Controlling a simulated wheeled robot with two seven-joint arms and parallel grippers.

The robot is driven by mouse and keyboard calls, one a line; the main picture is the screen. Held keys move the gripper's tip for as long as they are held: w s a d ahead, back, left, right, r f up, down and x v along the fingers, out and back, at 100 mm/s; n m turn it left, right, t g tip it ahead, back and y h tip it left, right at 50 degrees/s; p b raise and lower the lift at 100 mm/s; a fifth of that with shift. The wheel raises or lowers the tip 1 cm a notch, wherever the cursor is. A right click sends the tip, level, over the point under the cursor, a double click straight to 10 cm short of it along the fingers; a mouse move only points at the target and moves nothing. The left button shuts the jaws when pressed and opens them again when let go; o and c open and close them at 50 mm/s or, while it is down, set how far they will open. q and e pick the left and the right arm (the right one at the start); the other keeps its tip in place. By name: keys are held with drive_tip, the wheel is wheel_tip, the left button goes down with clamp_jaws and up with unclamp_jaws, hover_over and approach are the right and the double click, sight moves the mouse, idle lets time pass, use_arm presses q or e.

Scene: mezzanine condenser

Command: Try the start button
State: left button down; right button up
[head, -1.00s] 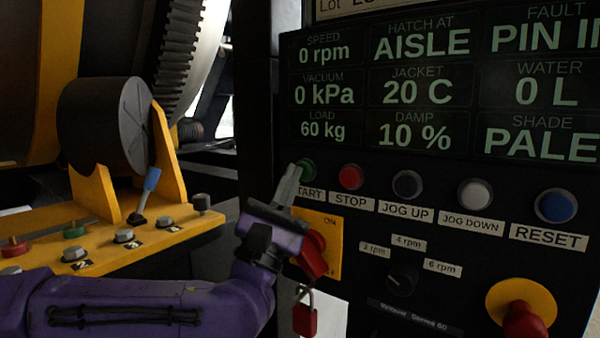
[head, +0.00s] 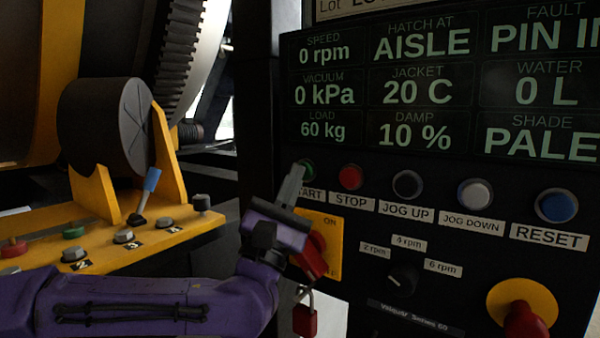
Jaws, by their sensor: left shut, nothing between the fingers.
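The green start button (head: 309,168) is at the left end of the button row on the dark control panel, above a label ending in "TART". My left gripper (head: 298,168) is shut and empty. Its fingertips are at the start button and cover its left part; I cannot tell whether they touch it or press it. The display (head: 440,85) above reads 0 rpm, 0 kPa, 60 kg, hatch at AISLE, and a fault text beginning "PIN I". My right gripper is not in view.
To the right are the red stop button (head: 350,178), black jog up button (head: 407,184), white jog down button (head: 475,193) and blue reset button (head: 556,205). Beneath my gripper are a red rotary switch (head: 312,258) on a yellow plate and a red padlock (head: 305,320). A yellow bracket (head: 100,190) stands left.

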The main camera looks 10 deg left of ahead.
use_arm(q)
drive_tip(key=shift+s, duration=0.1)
drive_tip(key=shift+s+a+f+b, duration=0.1)
drive_tip(key=shift+s+a+b, duration=0.05)
drive_tip(key=shift+s+b, duration=0.2)
drive_tip(key=shift+s+a, duration=0.15)
drive_tip(key=shift+s, duration=0.2)
drive_tip(key=s+b, duration=0.1)
drive_tip(key=s, duration=0.3)
drive_tip(key=shift+s+a, duration=0.15)
drive_tip(key=shift+a, duration=0.05)
drive_tip(key=shift+y, duration=0.3)
